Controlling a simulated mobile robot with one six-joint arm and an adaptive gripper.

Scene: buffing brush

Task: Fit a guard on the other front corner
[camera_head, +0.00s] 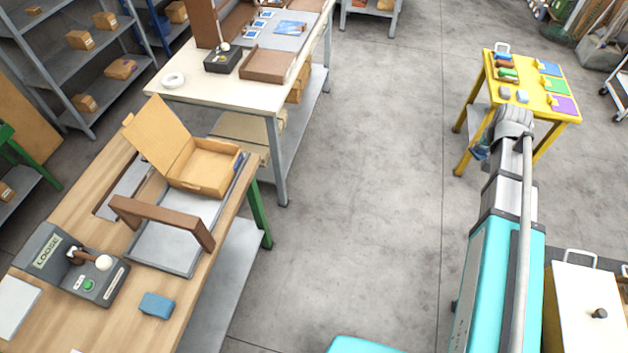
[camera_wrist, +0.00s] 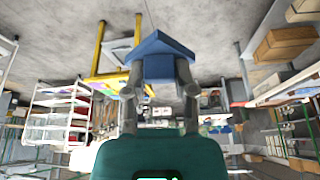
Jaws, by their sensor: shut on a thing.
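A blue angled piece, which looks like a corner guard (camera_wrist: 162,55), is held between the two fingertips of my gripper (camera_wrist: 160,84). In the head view the blue guard (camera_head: 480,152) shows as a small patch beside my gripper (camera_head: 490,143), mostly hidden by my arm. My gripper is shut on it, left of and lower in the picture than the yellow table's near edge. The yellow table (camera_head: 545,112) is partly covered by my wrist. A yellow frame (camera_wrist: 100,50) shows left of the guard in the wrist view. I cannot make out a guard fitted on any corner.
The yellow table bears coloured cards and small blocks. A wooden bench (camera_head: 60,240) at left holds an open carton (camera_head: 205,170), a brown arch (camera_head: 160,215), a blue block (camera_head: 157,304) and a control box. A cream bench (camera_head: 180,90) stands behind. The floor between (camera_head: 370,170) is clear.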

